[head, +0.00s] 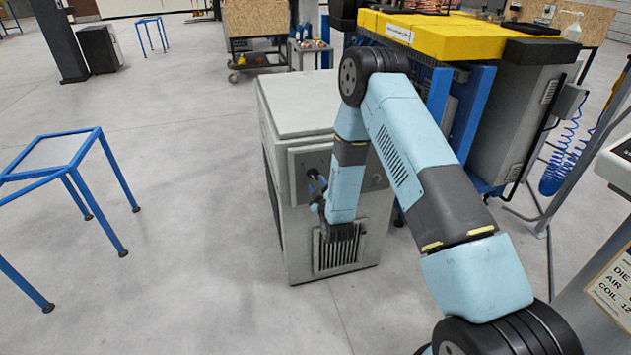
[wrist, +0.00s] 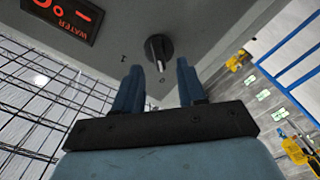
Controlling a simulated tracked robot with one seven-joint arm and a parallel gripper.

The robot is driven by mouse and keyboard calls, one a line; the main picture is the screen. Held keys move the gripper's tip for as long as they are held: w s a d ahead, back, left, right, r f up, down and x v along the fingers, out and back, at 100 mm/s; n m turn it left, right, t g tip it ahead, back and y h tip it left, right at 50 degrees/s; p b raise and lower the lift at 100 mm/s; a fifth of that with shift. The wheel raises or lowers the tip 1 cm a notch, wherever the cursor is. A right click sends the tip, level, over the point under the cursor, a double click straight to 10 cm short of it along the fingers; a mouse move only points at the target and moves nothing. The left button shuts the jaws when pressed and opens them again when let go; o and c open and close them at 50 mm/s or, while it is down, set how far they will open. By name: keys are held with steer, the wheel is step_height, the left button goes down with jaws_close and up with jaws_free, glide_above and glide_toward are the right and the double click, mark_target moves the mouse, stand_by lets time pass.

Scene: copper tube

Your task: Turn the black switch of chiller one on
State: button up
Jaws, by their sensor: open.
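The chiller (head: 297,103) is a pale grey box on the floor in the head view, mostly left of my arm. Its black rotary switch (wrist: 158,46) is on the grey panel at the top middle of the wrist view. The switch's pale-tipped handle points down in the picture, towards a small round mark; another small mark sits to its left. My gripper (wrist: 158,70) is open, its two blue fingers on either side of the handle's line. I cannot tell whether they touch it. In the head view my gripper (head: 319,187) is at the chiller's front, partly hidden by my arm.
A red-lit water display (wrist: 62,15) is on the same panel. A vent grille (head: 338,250) is low on the chiller's front. A yellow-topped machine (head: 470,38) stands behind and right. A blue-framed table (head: 55,153) stands left. Open floor lies between table and chiller.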

mark_target(314, 178)
steer(key=shift+x, duration=1.75)
jaws_close()
